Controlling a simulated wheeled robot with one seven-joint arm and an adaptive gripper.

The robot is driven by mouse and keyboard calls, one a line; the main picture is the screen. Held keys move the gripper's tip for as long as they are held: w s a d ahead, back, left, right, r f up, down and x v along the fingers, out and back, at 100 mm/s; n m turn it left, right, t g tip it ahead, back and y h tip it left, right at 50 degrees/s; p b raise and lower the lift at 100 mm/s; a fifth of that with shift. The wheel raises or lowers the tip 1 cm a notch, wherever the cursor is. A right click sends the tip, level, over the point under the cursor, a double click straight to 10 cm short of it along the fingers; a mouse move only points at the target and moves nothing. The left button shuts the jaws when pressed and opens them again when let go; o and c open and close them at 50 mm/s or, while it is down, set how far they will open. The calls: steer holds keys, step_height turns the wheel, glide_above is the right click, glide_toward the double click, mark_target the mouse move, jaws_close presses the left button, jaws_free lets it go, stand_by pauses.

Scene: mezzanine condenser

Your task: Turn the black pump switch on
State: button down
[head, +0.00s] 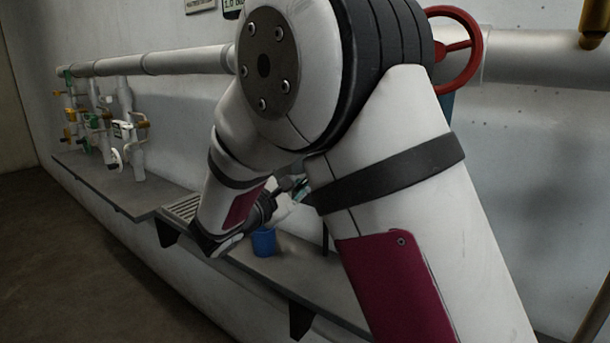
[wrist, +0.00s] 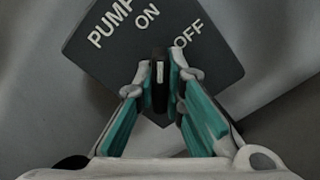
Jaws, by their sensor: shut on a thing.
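The black pump switch (wrist: 160,84) is a dark upright lever with a pale line on its face, in the middle of the wrist view. It stands in front of a dark plate (wrist: 105,62) lettered PUMP, ON and OFF. The lever's top points up just below and right of ON, left of OFF. My gripper (wrist: 160,72) is shut on the lever, with one teal-padded finger on each side. In the head view my gripper (head: 298,190) is small and partly behind my arm, close to the wall. The switch is hidden there.
A grey shelf (head: 110,180) runs along the wall, with a blue cup (head: 264,242) below my gripper. A red handwheel (head: 470,50) and a large pipe (head: 190,60) are above. The floor at left is clear.

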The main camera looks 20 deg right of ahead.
steer(key=shift+n+p, duration=1)
steer(key=shift+n, duration=0.3)
steer(key=shift+f, duration=0.1)
steer(key=c, duration=1.7)
jaws_free()
steer(key=shift+o, duration=0.2)
steer(key=v, duration=1.2)
